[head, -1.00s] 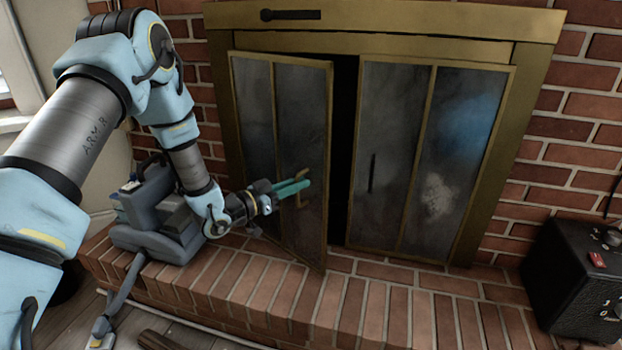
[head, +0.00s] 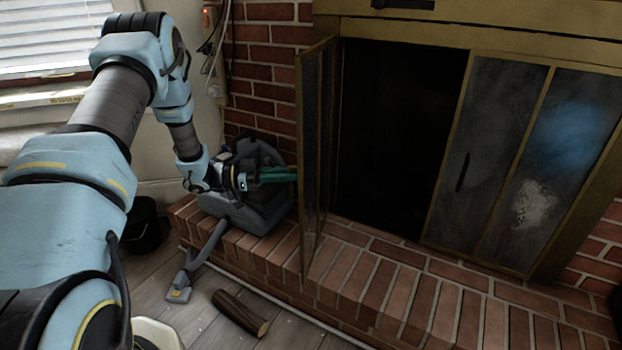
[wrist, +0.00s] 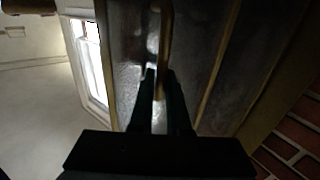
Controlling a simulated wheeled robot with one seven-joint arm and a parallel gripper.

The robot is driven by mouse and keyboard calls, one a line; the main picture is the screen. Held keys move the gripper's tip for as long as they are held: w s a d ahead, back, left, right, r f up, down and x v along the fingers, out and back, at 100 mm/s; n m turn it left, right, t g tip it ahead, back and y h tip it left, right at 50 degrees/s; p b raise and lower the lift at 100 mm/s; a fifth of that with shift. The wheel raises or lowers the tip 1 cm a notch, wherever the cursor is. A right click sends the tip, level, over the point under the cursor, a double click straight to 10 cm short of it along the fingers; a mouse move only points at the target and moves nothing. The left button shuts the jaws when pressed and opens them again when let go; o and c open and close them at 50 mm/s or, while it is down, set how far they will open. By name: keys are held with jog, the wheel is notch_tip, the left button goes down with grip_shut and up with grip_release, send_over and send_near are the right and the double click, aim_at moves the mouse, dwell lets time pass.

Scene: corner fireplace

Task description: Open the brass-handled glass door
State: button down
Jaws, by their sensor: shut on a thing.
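The brass-handled glass door (head: 314,150) is the left door of the fireplace. It stands swung far out from the frame, nearly edge-on in the head view, with the dark firebox open behind it. My gripper (head: 290,174) is at the door's outer face. In the wrist view its two dark fingers (wrist: 161,88) are closed around the brass handle (wrist: 165,45), and the door's glass and brass strips fill the view behind. The handle itself is hidden in the head view. The right glass door (head: 490,150), with a black handle, is shut.
A grey vacuum cleaner (head: 240,205) stands on the brick hearth (head: 400,290) behind and below my gripper. A log (head: 240,312) lies on the wooden floor in front of the hearth. A black bucket (head: 148,230) is at the left by the wall.

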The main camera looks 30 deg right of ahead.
jog(key=shift+w+a+r, duration=0.1)
jog(key=shift+w+a, duration=0.3)
jog(key=shift+w, duration=0.25)
jog(key=shift+w+a+f, duration=0.1)
jog(key=shift+w+a, duration=0.25)
jog(key=shift+w, duration=0.35)
jog(key=shift+w+a+r, duration=0.1)
jog(key=shift+w+a, duration=0.3)
jog(key=shift+w, duration=0.25)
jog(key=c, duration=0.9)
grip_release()
jog(key=shift+a, duration=0.1)
jog(key=v, duration=1)
jog(key=shift+a, duration=0.25)
jog(key=shift+w, duration=0.1)
